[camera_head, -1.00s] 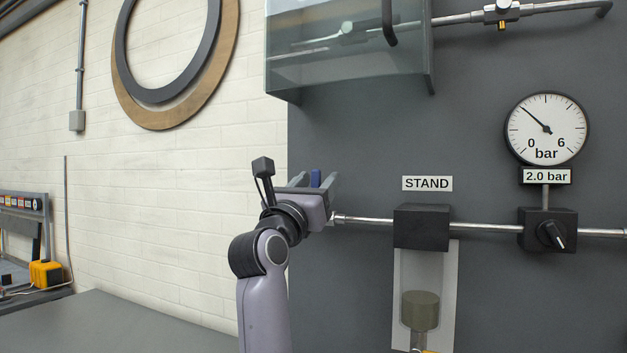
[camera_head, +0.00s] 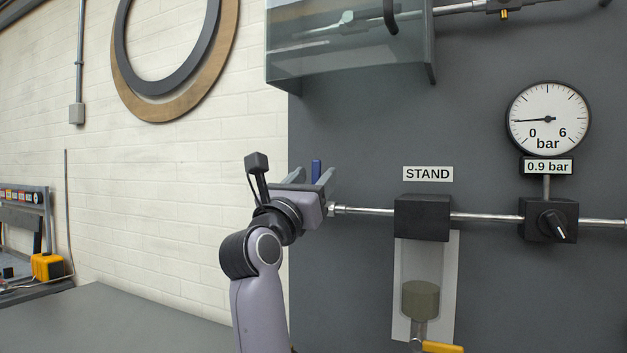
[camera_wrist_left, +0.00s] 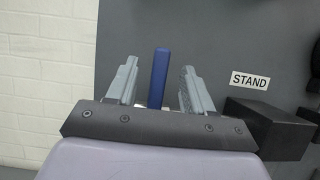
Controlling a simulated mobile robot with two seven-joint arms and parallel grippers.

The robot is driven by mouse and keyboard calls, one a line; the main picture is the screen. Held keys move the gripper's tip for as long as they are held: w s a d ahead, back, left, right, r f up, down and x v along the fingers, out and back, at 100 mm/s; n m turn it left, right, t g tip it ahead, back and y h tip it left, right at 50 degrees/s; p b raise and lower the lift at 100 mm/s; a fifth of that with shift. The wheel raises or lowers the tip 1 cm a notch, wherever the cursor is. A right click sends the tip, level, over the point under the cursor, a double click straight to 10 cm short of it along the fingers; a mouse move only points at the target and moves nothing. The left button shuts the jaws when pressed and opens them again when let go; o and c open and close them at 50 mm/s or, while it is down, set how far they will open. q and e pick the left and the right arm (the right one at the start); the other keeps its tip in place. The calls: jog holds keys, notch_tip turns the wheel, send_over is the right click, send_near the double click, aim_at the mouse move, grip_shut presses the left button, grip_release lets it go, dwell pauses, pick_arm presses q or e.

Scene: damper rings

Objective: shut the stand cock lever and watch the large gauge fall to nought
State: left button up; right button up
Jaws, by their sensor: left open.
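The blue lever (camera_head: 317,166) stands upright at the left end of the stand pipe, in line with it; the cock body is hidden behind my left gripper (camera_head: 309,176). In the left wrist view the blue lever (camera_wrist_left: 158,78) stands between the two fingers of my open left gripper (camera_wrist_left: 159,85), with a gap on each side. The large round gauge (camera_head: 548,103) has its needle pointing left, a little above the 0 mark, and its readout (camera_head: 548,167) says 0.9 bar. My right gripper is not in view.
The STAND label (camera_head: 428,174) is above a black block (camera_head: 423,218) on the pipe. Below it hangs a clear-fronted cup with a yellow lever (camera_head: 442,347). A black knob (camera_head: 552,225) sits under the gauge. A glass-fronted box (camera_head: 345,50) hangs above my gripper.

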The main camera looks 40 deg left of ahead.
pick_arm(q)
jog(key=b+v, duration=0.1)
jog(key=v, duration=0.5)
dwell(0.4)
dwell(0.5)
